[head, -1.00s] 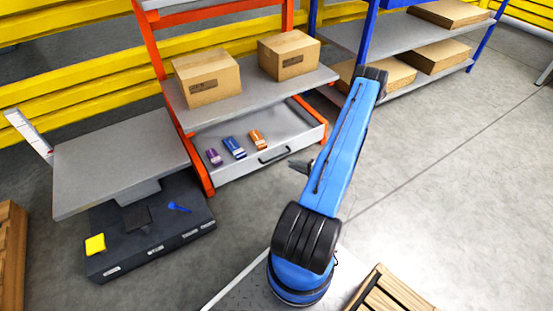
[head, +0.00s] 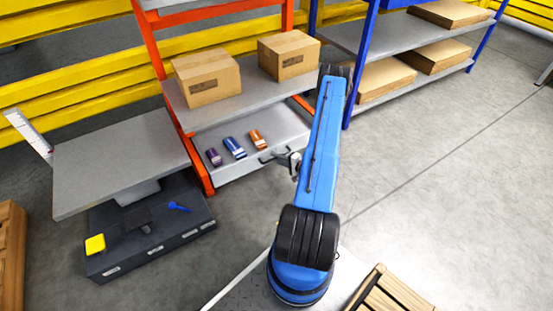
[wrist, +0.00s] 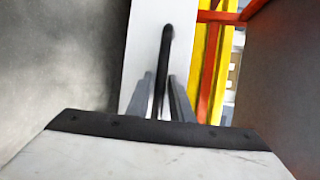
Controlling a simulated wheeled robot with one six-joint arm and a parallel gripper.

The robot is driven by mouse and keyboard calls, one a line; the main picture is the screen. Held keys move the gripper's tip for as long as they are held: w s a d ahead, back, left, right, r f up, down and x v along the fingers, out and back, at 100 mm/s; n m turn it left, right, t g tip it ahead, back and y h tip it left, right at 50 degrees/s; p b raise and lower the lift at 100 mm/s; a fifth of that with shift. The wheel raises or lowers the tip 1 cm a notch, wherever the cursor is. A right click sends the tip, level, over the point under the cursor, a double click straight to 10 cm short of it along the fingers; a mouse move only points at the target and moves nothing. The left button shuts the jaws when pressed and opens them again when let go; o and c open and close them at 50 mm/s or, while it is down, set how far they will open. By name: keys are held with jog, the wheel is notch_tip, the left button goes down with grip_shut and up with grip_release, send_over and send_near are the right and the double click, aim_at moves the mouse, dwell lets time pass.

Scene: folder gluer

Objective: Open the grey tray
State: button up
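The grey tray (head: 232,172) sits low in the orange rack, under a shelf. Its inside is partly visible, with a purple, a blue and an orange item in it. Its dark handle (head: 268,158) is on the front panel. My gripper (head: 287,158) is at the right part of the handle, and my arm hides the tray's right end. In the wrist view, the pale front panel (wrist: 143,45) runs up the picture with the black handle (wrist: 167,45). My gripper's fingers (wrist: 164,100) are apart, one each side of the handle's line. I cannot tell whether they touch it.
Two cardboard boxes (head: 207,80) stand on the shelf above the tray. A grey platform (head: 115,165) over a dark base (head: 150,245) is at the left. A blue rack (head: 352,70) with flat cartons is at the back right. The floor (head: 440,180) to the right is clear.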

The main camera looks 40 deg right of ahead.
grip_shut()
jog(key=s+a, duration=0.3)
jog(key=s, duration=1.2)
jog(key=s+a, duration=0.4)
jog(key=s, duration=1.1)
jog(key=shift+s, duration=0.25)
jog(key=shift+a, duration=0.1)
grip_release()
